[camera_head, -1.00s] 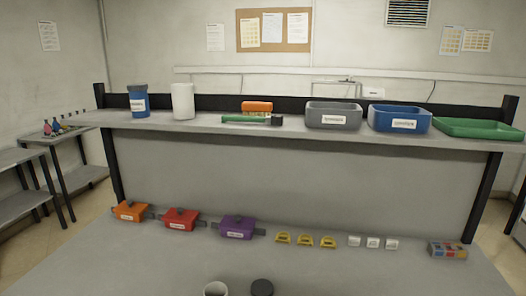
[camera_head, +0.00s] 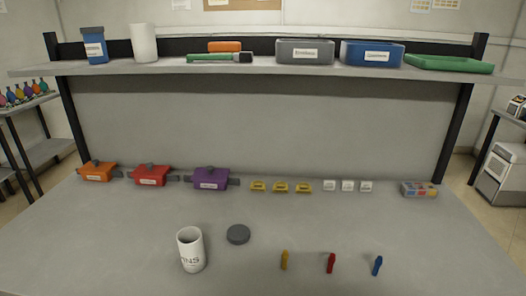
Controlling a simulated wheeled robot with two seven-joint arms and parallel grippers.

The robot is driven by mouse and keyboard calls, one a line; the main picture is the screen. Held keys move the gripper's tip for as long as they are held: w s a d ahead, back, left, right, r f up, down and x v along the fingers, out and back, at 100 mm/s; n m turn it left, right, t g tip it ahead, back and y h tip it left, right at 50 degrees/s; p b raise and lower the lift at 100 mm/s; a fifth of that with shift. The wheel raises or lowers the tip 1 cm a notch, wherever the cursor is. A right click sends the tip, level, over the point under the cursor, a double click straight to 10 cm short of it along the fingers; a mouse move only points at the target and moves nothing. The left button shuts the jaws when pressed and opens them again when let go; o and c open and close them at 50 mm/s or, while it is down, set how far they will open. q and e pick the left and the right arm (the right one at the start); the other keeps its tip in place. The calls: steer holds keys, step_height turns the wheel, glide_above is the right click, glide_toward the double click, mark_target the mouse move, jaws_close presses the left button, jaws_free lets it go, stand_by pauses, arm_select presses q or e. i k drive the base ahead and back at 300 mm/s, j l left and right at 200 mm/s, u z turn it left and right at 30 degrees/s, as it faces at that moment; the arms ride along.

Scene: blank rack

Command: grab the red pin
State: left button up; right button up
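The red pin (camera_head: 331,262) stands on the front part of the grey table, in the head view right of centre. A yellow pin (camera_head: 284,260) is to its left and a blue pin (camera_head: 377,265) is to its right, each apart from it with a clear gap. Neither of my grippers shows in the head view.
A white cup with lettering (camera_head: 191,250) and a dark grey round lid (camera_head: 238,234) lie left of the pins. Orange (camera_head: 98,172), red (camera_head: 152,175) and purple (camera_head: 210,179) boxes, yellow and white small pieces and a multicoloured block (camera_head: 419,189) line the table's back. A shelf (camera_head: 270,67) runs above.

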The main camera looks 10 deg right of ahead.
mark_target(331, 259)
steer(key=k+l+u, duration=0.1)
steer(key=k+l, duration=0.15)
steer(key=k, duration=0.25)
steer(key=k+l, duration=0.15)
steer(key=k, duration=0.4)
steer(key=l+u, duration=0.05)
